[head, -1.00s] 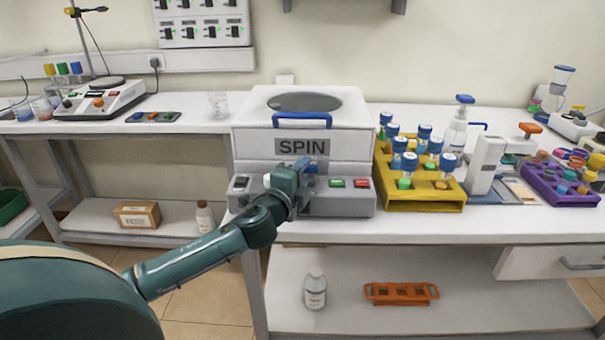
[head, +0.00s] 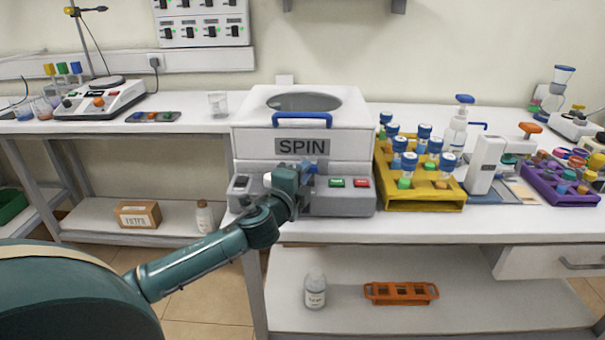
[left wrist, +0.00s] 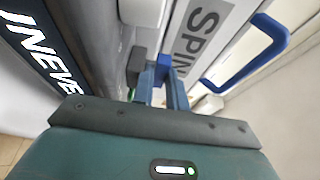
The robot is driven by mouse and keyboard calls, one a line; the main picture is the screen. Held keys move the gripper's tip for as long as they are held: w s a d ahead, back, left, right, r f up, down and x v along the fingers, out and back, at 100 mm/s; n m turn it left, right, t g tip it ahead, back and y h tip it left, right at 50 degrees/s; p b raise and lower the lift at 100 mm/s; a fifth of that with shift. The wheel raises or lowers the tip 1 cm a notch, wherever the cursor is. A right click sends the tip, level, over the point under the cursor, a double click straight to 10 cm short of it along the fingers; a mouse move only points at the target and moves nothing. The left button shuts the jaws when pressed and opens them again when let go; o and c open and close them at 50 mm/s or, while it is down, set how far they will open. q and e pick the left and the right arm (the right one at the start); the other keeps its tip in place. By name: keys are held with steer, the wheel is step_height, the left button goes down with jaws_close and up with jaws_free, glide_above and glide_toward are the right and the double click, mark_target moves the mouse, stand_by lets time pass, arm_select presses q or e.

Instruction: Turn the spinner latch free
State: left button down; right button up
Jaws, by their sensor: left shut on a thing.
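The spinner (head: 252,143) is a white box marked SPIN on a grey base, with a blue lid handle (head: 302,116). Its lid is down. My left gripper (head: 304,172) is at the middle of the spinner's front, just below the SPIN label. In the left wrist view my left gripper (left wrist: 162,84) is shut on the small blue latch (left wrist: 164,63), close to the spinner's front face. The fingers hide part of the latch, so its exact angle is hard to tell. My right gripper is not in view.
A yellow rack (head: 424,199) of blue-capped vials stands close to the right of the spinner. A green button (head: 337,183) and a red button (head: 362,183) sit right of the gripper. A purple rack (head: 562,190) is farther right. A glass beaker (head: 218,104) stands to the left.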

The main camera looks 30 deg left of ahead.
arm_select(q)
steer(key=shift+d+y, duration=0.1)
steer(key=shift+y, duration=0.2)
steer(key=n+y, duration=0.1)
steer(key=n+g+y, duration=0.1)
steer(key=y, duration=0.1)
steer(key=shift+w+d, duration=0.1)
steer(key=shift+d, duration=0.15)
steer(key=n+y, duration=0.1)
steer(key=n+g+y, duration=0.2)
steer(key=shift+w+d+f+y, duration=0.1)
steer(key=shift+w+d+y, duration=0.05)
steer(key=shift+d+y, duration=0.15)
steer(key=n+g+y, duration=0.1)
steer(key=n+g+y+b, duration=0.1)
steer(key=n+g+y, duration=0.1)
steer(key=shift+w+d+b, duration=0.15)
steer(key=shift+w+b, duration=0.05)
steer(key=shift+b, duration=0.1)
steer(key=shift+w+n+g+y+b, duration=0.15)
steer(key=shift+n+g+y+b, duration=0.4)
steer(key=shift+n+g+y, duration=0.8)
steer(key=shift+g, duration=0.35)
steer(key=c, duration=1.4)
jaws_free()
